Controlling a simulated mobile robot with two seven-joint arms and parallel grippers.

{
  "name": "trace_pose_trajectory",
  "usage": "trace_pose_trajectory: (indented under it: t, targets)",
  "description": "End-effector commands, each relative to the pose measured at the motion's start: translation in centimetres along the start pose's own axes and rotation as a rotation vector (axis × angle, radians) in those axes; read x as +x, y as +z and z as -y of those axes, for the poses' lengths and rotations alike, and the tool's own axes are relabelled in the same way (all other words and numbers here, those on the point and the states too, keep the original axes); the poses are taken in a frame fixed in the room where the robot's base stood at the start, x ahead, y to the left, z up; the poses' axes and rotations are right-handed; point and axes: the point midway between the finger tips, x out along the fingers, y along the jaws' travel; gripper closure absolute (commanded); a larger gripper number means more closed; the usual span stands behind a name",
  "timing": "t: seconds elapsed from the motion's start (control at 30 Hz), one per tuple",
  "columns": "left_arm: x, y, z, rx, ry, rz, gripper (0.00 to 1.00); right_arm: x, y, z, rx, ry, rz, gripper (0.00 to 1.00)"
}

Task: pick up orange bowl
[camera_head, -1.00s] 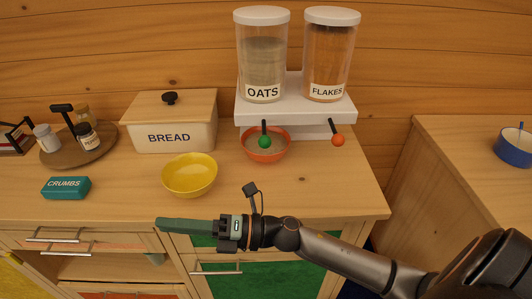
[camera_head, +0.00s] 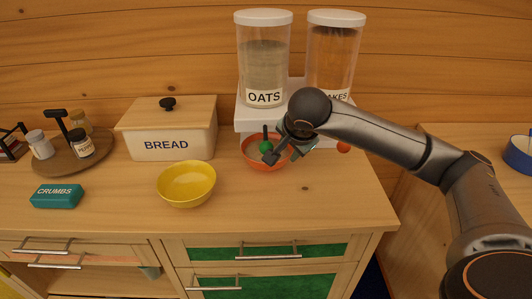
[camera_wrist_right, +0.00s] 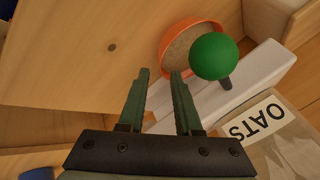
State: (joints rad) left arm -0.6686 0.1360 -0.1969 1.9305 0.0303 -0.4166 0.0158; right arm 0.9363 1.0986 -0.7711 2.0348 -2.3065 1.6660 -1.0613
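The orange bowl (camera_head: 249,159) stands on the counter under the oats dispenser. Its rim (camera_wrist_right: 172,43) and beige, speckled inside show in the wrist view, partly covered by the green knob (camera_wrist_right: 213,56). My right gripper (camera_head: 290,149) is beside the bowl's right side in the head view, partly hidden by its own wrist. In the wrist view its two green fingers (camera_wrist_right: 160,73) are apart with nothing between them. The bowl lies just beyond the tips, with the right fingertip close to its rim; contact cannot be told. My left gripper is out of view.
The white dispenser stand (camera_head: 242,116) rises behind the bowl, with an orange knob (camera_head: 343,147) at its right. A yellow bowl (camera_head: 186,184) and a bread box (camera_head: 168,142) stand left. The counter's front right is clear.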

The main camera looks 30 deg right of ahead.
Motion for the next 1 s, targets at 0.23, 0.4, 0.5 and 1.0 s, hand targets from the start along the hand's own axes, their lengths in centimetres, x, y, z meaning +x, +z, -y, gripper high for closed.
trace_pose_trajectory:
  t: [0.23,0.4,0.5,1.0]
  targets:
    - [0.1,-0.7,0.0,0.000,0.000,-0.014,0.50,2.7,0.1,-0.1,0.000,0.004,0.001,0.67]
    - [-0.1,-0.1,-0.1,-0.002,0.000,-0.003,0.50,5.3,0.1,-0.1,0.000,0.002,0.001,0.67]
    - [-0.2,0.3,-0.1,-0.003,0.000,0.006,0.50,6.0,0.1,0.0,0.001,0.000,0.003,0.67]
    - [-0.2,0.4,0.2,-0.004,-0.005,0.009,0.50,12.2,0.1,0.0,0.000,0.000,0.002,0.67]
